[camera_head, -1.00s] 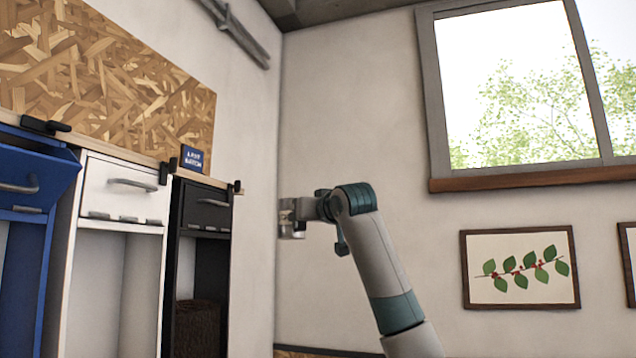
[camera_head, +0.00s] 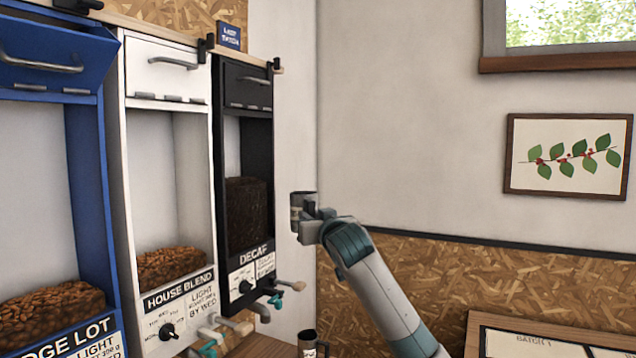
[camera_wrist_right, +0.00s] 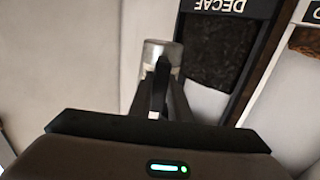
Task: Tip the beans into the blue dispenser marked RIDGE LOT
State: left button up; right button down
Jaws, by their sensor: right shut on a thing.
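The blue dispenser (camera_head: 100,190) stands at the left edge of the head view, its label cut to "DGE LOT". Its top flap (camera_head: 55,45) is tilted outward, and beans (camera_head: 50,305) show low in its window. My right gripper (camera_head: 306,220) is shut on a small grey cup-like container (camera_head: 303,198), right of the black dispenser and well away from the blue one. The container (camera_wrist_right: 158,55) also shows beyond the fingers in the right wrist view. Its contents cannot be seen. My left gripper is not in view.
The white HOUSE BLEND dispenser (camera_head: 118,180) and black DECAF dispenser (camera_head: 219,170) stand between the blue one and my right gripper, flaps shut. Taps (camera_head: 275,300) jut out below. A framed print hangs at right.

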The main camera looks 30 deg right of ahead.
jog(key=s+a+f+n+y, duration=0.1)
jog(key=s+a+f, duration=0.2)
jog(key=s+f, duration=0.45)
jog(key=s+a+f+y, duration=0.1)
jog(key=s+a+f, duration=0.35)
jog(key=f, duration=0.65)
jog(key=s+a+f+n+y, duration=0.1)
jog(key=s+a+f, duration=0.2)
jog(key=s+f, duration=0.5)
jog(key=s+a+f+b, duration=0.6)
jog(key=s+a+f, duration=0.2)
jog(key=a+f, duration=0.3)
jog(key=shift+s+f, duration=0.35)
jog(key=shift+w, duration=0.1)
